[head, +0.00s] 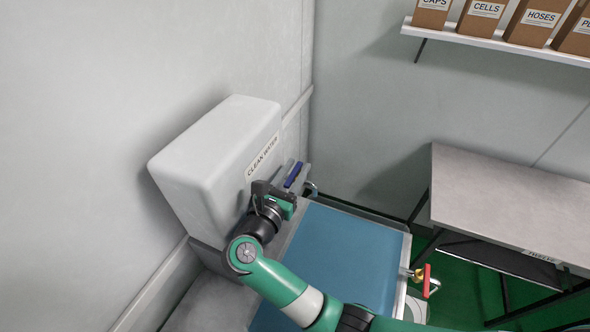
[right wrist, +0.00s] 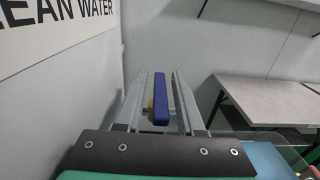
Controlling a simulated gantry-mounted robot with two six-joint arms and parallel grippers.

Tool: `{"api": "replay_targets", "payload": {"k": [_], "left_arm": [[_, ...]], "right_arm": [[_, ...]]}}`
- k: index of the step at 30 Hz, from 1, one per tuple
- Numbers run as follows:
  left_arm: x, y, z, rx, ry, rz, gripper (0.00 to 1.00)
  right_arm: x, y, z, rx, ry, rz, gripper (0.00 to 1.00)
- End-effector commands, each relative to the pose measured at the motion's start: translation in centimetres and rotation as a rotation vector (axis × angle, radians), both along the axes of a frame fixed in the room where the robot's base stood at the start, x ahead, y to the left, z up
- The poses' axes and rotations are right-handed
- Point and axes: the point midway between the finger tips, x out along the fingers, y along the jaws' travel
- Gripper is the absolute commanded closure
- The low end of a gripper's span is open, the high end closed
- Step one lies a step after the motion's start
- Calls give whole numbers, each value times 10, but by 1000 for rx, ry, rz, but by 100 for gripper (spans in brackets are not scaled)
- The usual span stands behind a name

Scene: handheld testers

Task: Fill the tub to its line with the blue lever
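The blue lever (head: 293,174) stands by the white tank marked CLEAN WATER (head: 215,150), above a metal spout (head: 312,189). My right gripper (head: 286,188) is close to the lever. In the right wrist view, its two fingers (right wrist: 161,105) are apart, and the blue lever (right wrist: 161,98) shows between them with a gap on each side. I cannot tell how deep between the fingers it is. The tub (head: 404,245) has a grey rim and a flat blue inside; I cannot make out a line or a water level. My left gripper is not in view.
A red-handled valve (head: 425,280) is at the tub's right side. A grey table (head: 510,200) stands at the right. A shelf (head: 490,38) with several labelled boxes is on the back wall. The tank and left wall lie close beside my right gripper.

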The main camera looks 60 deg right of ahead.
Motion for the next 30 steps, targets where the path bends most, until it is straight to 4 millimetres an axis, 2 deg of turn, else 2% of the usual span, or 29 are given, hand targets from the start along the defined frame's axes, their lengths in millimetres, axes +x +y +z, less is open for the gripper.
{"api": "replay_targets", "payload": {"k": [9,13,17,24,30], "left_arm": [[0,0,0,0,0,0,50],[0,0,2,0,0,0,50],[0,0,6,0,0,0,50],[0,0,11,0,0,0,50],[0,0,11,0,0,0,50]], "right_arm": [[0,1,0,0,0,1,52],[-1,10,0,1,1,3,52],[-5,35,1,0,1,6,52],[-16,90,1,0,1,5,52],[-21,113,0,1,1,2,52]]}}
